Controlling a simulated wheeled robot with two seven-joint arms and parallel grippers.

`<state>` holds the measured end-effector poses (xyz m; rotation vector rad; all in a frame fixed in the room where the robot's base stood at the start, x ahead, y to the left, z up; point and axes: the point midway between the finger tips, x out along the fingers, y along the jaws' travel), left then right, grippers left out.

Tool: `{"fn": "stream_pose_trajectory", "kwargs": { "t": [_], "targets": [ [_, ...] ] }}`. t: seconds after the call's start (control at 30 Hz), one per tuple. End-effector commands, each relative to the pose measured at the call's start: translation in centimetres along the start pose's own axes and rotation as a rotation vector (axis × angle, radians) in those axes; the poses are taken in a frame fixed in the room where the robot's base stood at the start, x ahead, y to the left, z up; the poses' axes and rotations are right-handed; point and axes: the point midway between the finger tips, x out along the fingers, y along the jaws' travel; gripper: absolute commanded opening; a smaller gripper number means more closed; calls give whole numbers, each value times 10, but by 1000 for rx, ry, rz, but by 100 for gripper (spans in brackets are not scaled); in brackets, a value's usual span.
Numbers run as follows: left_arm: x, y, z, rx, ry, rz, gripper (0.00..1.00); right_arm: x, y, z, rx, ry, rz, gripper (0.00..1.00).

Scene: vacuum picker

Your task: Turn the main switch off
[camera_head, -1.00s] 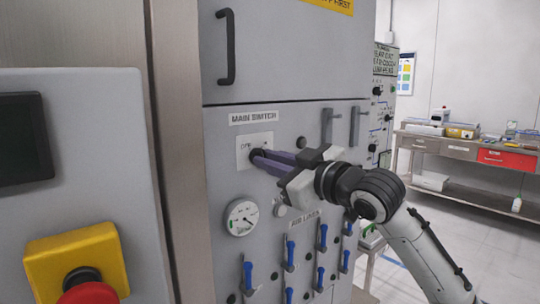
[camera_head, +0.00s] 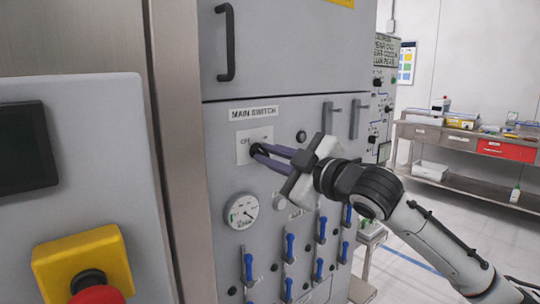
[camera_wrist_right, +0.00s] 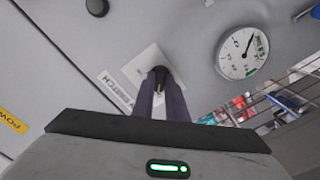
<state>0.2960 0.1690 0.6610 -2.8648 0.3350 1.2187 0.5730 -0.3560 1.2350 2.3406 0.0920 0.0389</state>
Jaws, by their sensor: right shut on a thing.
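The main switch (camera_head: 256,150) is a dark knob on a pale square plate (camera_head: 244,155), below the "MAIN SWITCH" label (camera_head: 253,113) on the grey cabinet front. The plate reads "OFF" at its upper left; the other marking is hidden by my gripper. My right gripper (camera_head: 262,152) reaches in from the right, with its purple-grey fingers shut on the knob. In the right wrist view the fingertips sit around the dark knob (camera_wrist_right: 158,73), in front of the plate (camera_wrist_right: 150,60). The exact angle of the knob is hard to tell. My left gripper is not in view.
A round gauge (camera_head: 242,212) and several blue-handled valves (camera_head: 288,247) sit below the switch. A black door handle (camera_head: 226,43) is above. A yellow box with a red button (camera_head: 85,265) stands at the left front. A workbench (camera_head: 460,145) is far right.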

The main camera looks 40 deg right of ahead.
Motion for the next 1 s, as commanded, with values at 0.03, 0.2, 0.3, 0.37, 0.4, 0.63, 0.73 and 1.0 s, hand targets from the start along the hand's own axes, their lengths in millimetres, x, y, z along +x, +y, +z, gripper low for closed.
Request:
{"fn": "stream_pose_trajectory", "kwargs": {
  "t": [0.03, 0.2, 0.3, 0.37, 0.4, 0.63, 0.73, 1.0],
  "targets": [
    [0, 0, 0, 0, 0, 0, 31, 0, -1, 0, -4, -1, -1, 0],
    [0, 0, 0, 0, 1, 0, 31, 0, -1, 0, -4, -1, -1, 14],
    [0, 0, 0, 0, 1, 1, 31, 0, -1, 0, -3, -1, -1, 31],
    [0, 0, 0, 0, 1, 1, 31, 0, 0, 0, -3, -1, -1, 31],
    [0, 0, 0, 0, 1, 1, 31, 0, 0, 0, -3, -1, -1, 31],
    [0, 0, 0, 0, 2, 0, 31, -1, 0, 1, -2, 0, 0, 31],
    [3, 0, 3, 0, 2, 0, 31, -8, -1, 2, -3, -1, 0, 31],
    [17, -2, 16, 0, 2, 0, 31, -48, -4, 4, -5, -2, -2, 31]
  ]
}}
